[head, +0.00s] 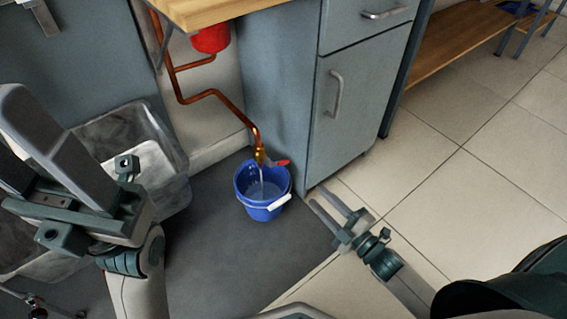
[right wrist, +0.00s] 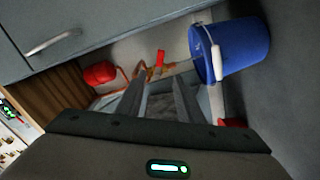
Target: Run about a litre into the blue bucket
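The blue bucket (head: 249,205) stands upright on the dark floor mat below a brass tap (head: 260,155). A stream of water runs from the tap into it, and water shows inside; I cannot read the amount. The tap's red lever (head: 278,163) sticks out to the right. The bucket (right wrist: 245,47) also shows in the right wrist view, with the red lever (right wrist: 160,57) beyond my fingers. My right gripper (head: 315,196) is open and empty, to the right of the bucket and apart from the lever. My left gripper (head: 12,125) is open and empty at the left, far from the bucket.
A copper pipe (head: 205,95) leads from the tap up past a red vessel (head: 210,39) under the wooden bench top (head: 215,8). A grey cabinet (head: 352,95) stands right behind the bucket. A grey tub (head: 165,165) lies left of it. The tiled floor at right is clear.

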